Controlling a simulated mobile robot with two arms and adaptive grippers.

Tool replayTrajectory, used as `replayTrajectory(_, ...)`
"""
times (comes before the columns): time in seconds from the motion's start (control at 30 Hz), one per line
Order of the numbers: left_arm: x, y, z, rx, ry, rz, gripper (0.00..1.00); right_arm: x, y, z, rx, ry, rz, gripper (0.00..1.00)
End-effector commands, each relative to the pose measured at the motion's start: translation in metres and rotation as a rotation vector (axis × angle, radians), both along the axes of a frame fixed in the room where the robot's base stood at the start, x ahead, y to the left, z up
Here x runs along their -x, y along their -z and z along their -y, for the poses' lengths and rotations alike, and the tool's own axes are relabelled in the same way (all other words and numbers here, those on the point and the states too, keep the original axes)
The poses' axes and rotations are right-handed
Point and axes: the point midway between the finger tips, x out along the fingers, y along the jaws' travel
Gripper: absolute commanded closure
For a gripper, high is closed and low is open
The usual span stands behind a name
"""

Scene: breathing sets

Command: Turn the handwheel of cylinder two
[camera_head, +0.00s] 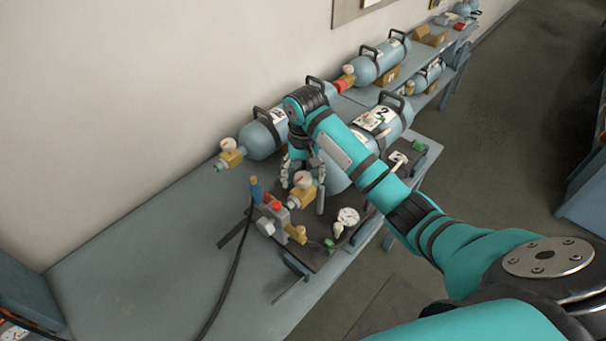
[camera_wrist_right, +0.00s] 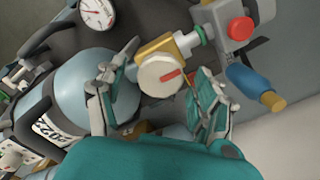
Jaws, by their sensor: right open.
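Cylinder two (camera_head: 398,122) is a pale blue tank with a label reading 2, lying on the dark plate of the bench; my right arm hides part of it. Its end also shows in the wrist view (camera_wrist_right: 90,78). The handwheel (camera_wrist_right: 162,76) is a round white knob with a red mark on a brass valve; it also shows in the head view (camera_head: 303,179). My right gripper (camera_head: 303,190) points down over the valve. In the wrist view the open fingers (camera_wrist_right: 168,62) stand either side of the handwheel; contact is not clear. My left gripper is out of view.
A fitting with a red button (camera_head: 276,207) and a blue part (camera_head: 256,189) with a black hose stand close by the valve. A white gauge (camera_head: 347,217) lies nearer the edge. Another cylinder (camera_head: 258,138) lies by the wall. The bench's left part (camera_head: 130,250) is clear.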

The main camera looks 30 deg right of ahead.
Motion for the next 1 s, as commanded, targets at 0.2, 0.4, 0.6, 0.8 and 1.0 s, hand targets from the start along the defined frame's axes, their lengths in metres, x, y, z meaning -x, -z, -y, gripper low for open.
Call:
replayTrajectory(0.2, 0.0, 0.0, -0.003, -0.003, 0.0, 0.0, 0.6, 0.0, -0.002, -0.001, 0.0, -0.001, -0.001, 0.31)
replayTrajectory(0.4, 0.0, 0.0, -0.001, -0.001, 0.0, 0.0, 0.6, -0.001, -0.032, 0.001, 0.002, -0.001, 0.004, 0.31)
replayTrajectory(0.6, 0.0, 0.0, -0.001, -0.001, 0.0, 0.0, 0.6, -0.001, -0.075, 0.003, 0.007, -0.001, 0.005, 0.31)
replayTrajectory(0.8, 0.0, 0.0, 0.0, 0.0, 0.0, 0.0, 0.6, 0.0, -0.107, 0.001, 0.003, -0.001, 0.002, 0.31)
replayTrajectory(1.0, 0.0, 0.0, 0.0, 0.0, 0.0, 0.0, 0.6, 0.0, -0.119, 0.0, 0.001, 0.0, 0.0, 0.31)
